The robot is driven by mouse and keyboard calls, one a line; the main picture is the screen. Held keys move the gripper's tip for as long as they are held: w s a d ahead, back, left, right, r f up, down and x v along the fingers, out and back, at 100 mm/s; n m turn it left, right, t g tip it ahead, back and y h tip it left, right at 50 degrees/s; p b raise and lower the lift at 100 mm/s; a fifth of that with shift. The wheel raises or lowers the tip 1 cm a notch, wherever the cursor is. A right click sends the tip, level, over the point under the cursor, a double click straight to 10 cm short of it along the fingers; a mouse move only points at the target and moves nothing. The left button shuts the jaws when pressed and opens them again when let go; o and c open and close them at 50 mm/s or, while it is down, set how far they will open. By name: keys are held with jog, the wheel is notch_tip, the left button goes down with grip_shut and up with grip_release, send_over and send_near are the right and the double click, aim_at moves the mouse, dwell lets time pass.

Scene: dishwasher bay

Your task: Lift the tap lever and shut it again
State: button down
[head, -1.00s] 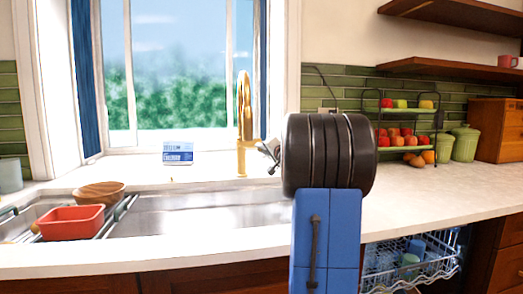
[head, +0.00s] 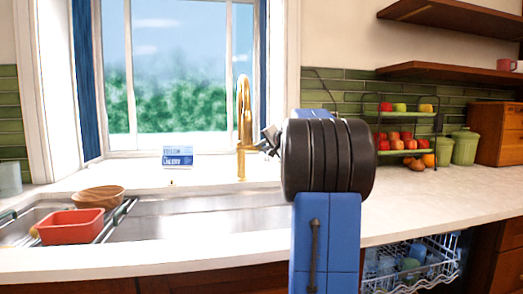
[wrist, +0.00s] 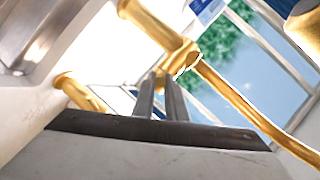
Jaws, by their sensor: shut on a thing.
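The gold tap (head: 243,125) stands behind the sink, its tall neck curving over at the top. My gripper (head: 268,140) is at the right side of the tap body, partly hidden behind my dark wrist. In the wrist view the fingers (wrist: 164,90) are close together, with a small gold piece, the tap lever (wrist: 160,77), between their tips. Gold tap parts (wrist: 153,22) lie just beyond the tips. The lever's full shape and exact angle are hard to make out.
The steel sink (head: 200,212) holds a red tub (head: 70,226) and a wooden bowl (head: 98,197) at left. A blue-and-white box (head: 178,157) stands on the sill. A fruit rack (head: 407,135) and green canisters (head: 465,147) stand right. An open dishwasher rack (head: 410,262) is below.

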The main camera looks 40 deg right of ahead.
jog(key=shift+w+r+g+y, duration=0.15)
jog(key=shift+r+g+y, duration=0.15)
jog(key=shift+r+g, duration=0.3)
jog(key=c, duration=1.8)
grip_release()
jog(key=shift+o, duration=0.2)
jog(key=v, duration=1.7)
jog(key=shift+r, duration=0.1)
